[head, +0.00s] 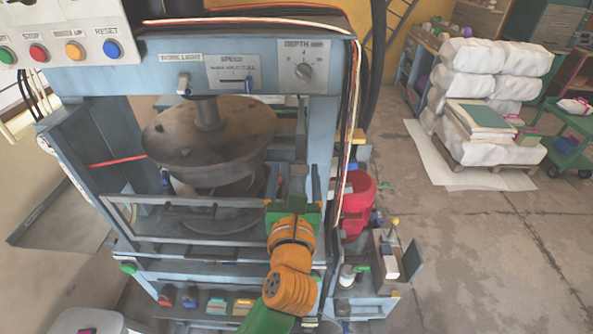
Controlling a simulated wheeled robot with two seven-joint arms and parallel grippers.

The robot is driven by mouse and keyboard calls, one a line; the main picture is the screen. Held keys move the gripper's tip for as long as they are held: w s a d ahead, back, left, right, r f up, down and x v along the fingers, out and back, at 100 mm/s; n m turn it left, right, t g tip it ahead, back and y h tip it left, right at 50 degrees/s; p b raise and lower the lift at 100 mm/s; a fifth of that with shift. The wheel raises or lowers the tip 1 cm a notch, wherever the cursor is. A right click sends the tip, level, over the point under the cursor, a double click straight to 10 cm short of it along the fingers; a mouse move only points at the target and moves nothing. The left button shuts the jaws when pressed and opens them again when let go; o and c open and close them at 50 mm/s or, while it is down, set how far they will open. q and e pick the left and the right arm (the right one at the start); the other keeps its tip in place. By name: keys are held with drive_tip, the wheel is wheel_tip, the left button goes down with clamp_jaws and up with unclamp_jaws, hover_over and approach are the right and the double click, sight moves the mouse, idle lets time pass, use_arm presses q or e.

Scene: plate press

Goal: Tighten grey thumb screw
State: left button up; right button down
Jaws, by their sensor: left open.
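My left gripper (298,180) is at the right front of the blue press (120,82), at the end of my orange and green arm. Its grey fingers point up and away from me, apart from each other, in front of the press's right upright. I cannot make out the grey thumb screw for certain. Small grey parts around the fingers blend together, and my gripper and wrist hide part of the press there. My right gripper is not in view.
A round metal platen (205,135) hangs inside the press behind a grey front rail (180,200). A button panel (70,40) is at top left. A red part (357,195) and a small side bench (365,300) stand right of my arm. Open floor lies further right, before a pallet of white sacks (465,90).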

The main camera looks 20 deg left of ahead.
use_arm(q)
drive_tip(key=shift+w+d, duration=0.35)
drive_tip(key=shift+d, duration=0.3)
drive_tip(key=shift+c, duration=1.1)
drive_tip(key=shift+s+a, duration=0.2)
drive_tip(key=shift+a, duration=0.1)
drive_tip(key=c, duration=0.7)
drive_tip(key=shift+d, duration=0.1)
clamp_jaws()
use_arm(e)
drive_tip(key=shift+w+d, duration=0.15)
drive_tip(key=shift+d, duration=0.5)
